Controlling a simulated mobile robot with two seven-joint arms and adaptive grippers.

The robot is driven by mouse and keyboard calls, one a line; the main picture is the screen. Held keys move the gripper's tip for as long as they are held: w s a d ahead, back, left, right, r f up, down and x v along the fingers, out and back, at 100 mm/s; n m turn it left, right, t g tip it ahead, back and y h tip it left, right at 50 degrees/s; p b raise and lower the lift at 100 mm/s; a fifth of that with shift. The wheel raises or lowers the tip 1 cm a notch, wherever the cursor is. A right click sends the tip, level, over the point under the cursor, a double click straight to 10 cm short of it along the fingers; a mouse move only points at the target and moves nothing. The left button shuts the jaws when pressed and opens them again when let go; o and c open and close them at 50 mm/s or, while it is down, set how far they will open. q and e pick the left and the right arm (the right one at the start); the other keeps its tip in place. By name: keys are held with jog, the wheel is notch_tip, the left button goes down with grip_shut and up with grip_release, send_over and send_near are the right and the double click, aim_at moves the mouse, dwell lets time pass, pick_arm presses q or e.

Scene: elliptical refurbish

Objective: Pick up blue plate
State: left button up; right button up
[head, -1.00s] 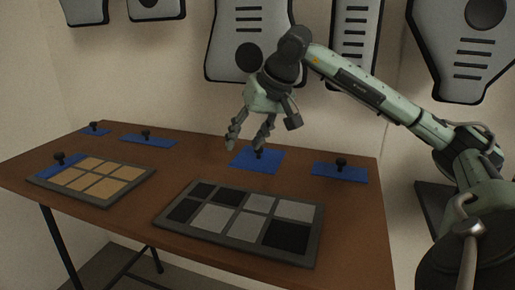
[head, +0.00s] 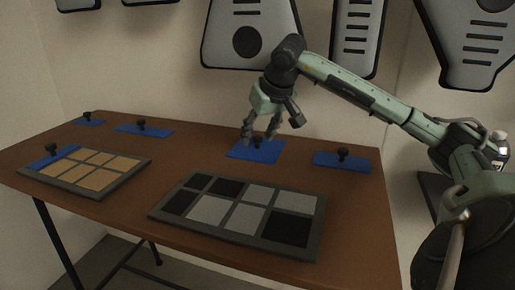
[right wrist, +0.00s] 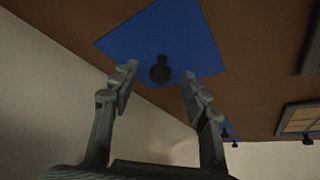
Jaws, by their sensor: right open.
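A square blue plate (head: 262,151) with a black knob lies on the brown table under my right gripper. My right gripper (head: 259,140) points down, open, with its fingers close around the knob in the head view. In the right wrist view the blue plate (right wrist: 190,40) fills the upper middle, and its black knob (right wrist: 160,70) sits between the two fingertips of the gripper (right wrist: 160,82). I cannot tell whether the fingers touch the knob or plate. Other blue plates with knobs lie to the right (head: 330,158), at the left (head: 150,131) and far left (head: 90,122). My left gripper is not in view.
A grey-framed tray (head: 318,238) with grey and black squares lies at the table's front. Another tray (head: 112,192) at left holds tan squares and a blue plate (head: 48,160) with a knob. Bare table (head: 200,150) lies between them. A wall stands close behind.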

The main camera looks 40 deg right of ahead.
jog(key=c, duration=0.9)
jog(key=shift+c, duration=0.2)
jog(key=shift+s+r, duration=0.1)
